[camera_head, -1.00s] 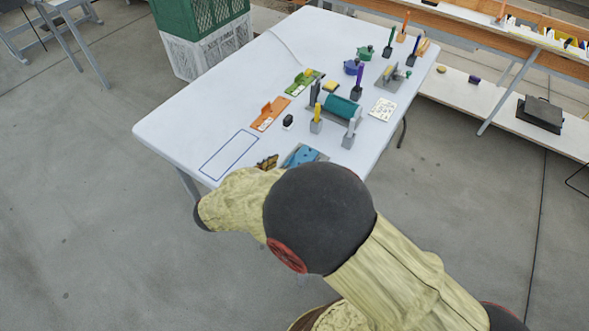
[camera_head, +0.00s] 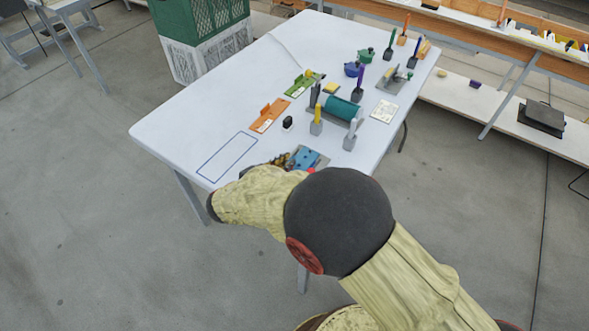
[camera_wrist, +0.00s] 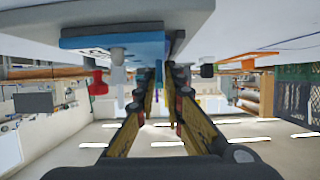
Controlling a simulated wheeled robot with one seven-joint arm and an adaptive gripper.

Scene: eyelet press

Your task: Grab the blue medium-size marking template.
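The blue template (camera_head: 305,159) lies on a grey plate near the table's front edge in the head view, partly hidden by my arm. In the wrist view, which is upside down, the blue template (camera_wrist: 95,42) shows at the upper left, under the white tabletop. My gripper (camera_head: 284,160) is just left of the blue template in the head view, low over the table. In the wrist view its two fingers (camera_wrist: 166,80) are apart with a gap between them, beside the blue piece's end. Nothing is clearly held. Whether a finger touches the template I cannot tell.
An orange template (camera_head: 269,115) and a green template (camera_head: 303,84) lie farther back. A black stamp-like piece (camera_head: 288,123), a teal roller (camera_head: 342,108) and upright holders stand close by. A blue-outlined rectangle (camera_head: 228,157) on the left is empty. The table's left side is clear.

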